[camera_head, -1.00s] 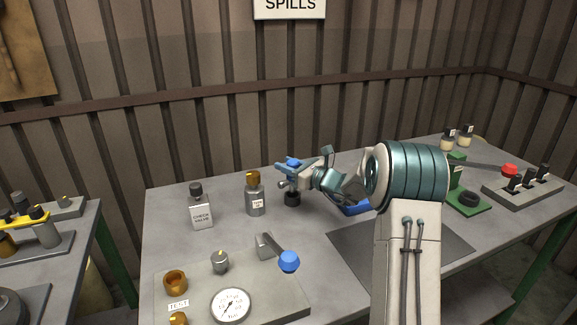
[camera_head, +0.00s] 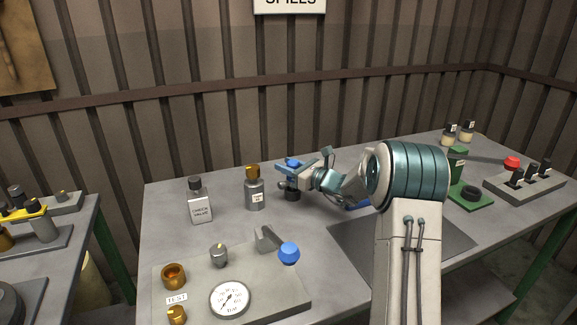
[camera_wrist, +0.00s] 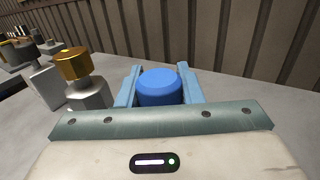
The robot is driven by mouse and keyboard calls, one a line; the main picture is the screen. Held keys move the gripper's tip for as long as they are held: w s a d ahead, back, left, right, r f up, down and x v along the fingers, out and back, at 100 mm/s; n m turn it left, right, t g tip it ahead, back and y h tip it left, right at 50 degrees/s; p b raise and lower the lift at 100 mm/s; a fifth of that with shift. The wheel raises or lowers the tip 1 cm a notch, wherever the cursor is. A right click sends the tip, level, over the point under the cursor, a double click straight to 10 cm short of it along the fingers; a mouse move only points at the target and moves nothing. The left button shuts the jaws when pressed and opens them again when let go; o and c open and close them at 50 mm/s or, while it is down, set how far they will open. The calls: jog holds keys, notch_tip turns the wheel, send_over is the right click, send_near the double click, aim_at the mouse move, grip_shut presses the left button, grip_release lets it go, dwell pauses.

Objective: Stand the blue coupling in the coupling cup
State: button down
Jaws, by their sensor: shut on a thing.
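The blue coupling (camera_wrist: 158,87) shows as a rounded blue top between my two fingers in the wrist view. In the head view its blue top (camera_head: 293,163) shows at my gripper (camera_head: 291,174). My gripper is shut on it, above the back middle of the table. A dark round piece (camera_head: 290,195) shows just below the fingers. I cannot tell whether it is the coupling's lower part or a cup under it. The coupling's lower side is hidden in the wrist view, and I cannot identify the coupling cup with certainty.
A gold-capped bottle (camera_head: 254,190) stands close left of my gripper, with the check valve bottle (camera_head: 200,203) beyond. In front is a test panel (camera_head: 275,296) with a gauge and blue-knobbed lever (camera_head: 289,253). A green fixture (camera_head: 470,200) stands right.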

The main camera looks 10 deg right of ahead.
jog(key=shift+f+b, duration=0.55)
jog(key=shift+f, duration=0.2)
jog(key=c, duration=0.9)
grip_release()
jog(key=v, duration=1.4)
jog(key=shift+w, duration=0.1)
